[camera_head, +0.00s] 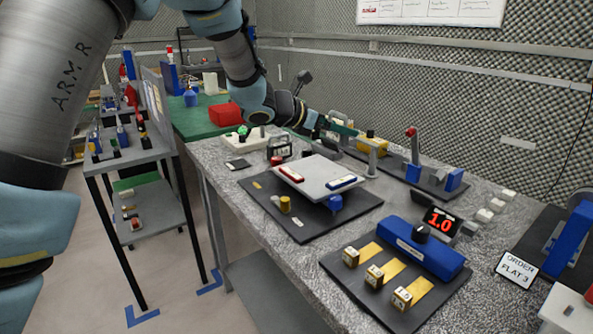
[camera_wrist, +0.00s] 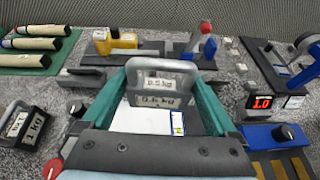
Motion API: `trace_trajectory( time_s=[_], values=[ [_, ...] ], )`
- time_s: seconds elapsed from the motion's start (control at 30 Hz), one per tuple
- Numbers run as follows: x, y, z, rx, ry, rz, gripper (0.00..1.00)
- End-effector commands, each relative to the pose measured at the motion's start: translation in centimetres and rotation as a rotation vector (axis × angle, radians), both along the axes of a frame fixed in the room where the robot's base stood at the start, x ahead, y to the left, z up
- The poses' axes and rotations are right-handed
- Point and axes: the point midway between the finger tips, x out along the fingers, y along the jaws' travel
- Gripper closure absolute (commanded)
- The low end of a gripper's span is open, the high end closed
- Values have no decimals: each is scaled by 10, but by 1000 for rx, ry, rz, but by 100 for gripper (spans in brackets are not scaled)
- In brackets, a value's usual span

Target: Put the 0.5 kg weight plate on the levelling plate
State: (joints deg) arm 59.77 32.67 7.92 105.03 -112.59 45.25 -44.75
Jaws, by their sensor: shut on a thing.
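My gripper (camera_head: 350,130) is shut on the grey 0.5 kg weight plate (camera_wrist: 160,84), which shows between the two teal fingers in the wrist view (camera_wrist: 162,72). The weight is held by its upper part, with its labels facing the wrist camera. The levelling plate (camera_head: 318,178) is a pale board with a red and a blue vial, on a dark base. It is partly hidden below the weight in the wrist view (camera_wrist: 138,120). The weight appears apart from it, toward the back right.
A 1 kg weight (camera_head: 278,149) stands left of the levelling plate. A blue unit (camera_head: 425,250) with a black knob and several brass blocks is at the front. A display reading 1.0 (camera_head: 440,221) and a rack with a red-topped post (camera_head: 412,145) stand to the right.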

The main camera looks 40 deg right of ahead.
Motion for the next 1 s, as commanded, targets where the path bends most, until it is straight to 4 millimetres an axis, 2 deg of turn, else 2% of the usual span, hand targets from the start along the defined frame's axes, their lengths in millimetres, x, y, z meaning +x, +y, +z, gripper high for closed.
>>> trace_trajectory(
  time_s=[0.07, 0.17, 0.4, 0.63, 0.83, 1.0],
  values=[
    [7, -2, 4, -3, -1, 27, 100],
    [11, -3, 0, -1, 1, 44, 100],
    [12, -3, -39, 2, 3, 48, 100],
    [12, -3, -60, 1, 0, 47, 100],
    [12, -2, -87, 1, 1, 47, 100],
    [12, -3, -94, -3, -2, 47, 100]
  ],
)
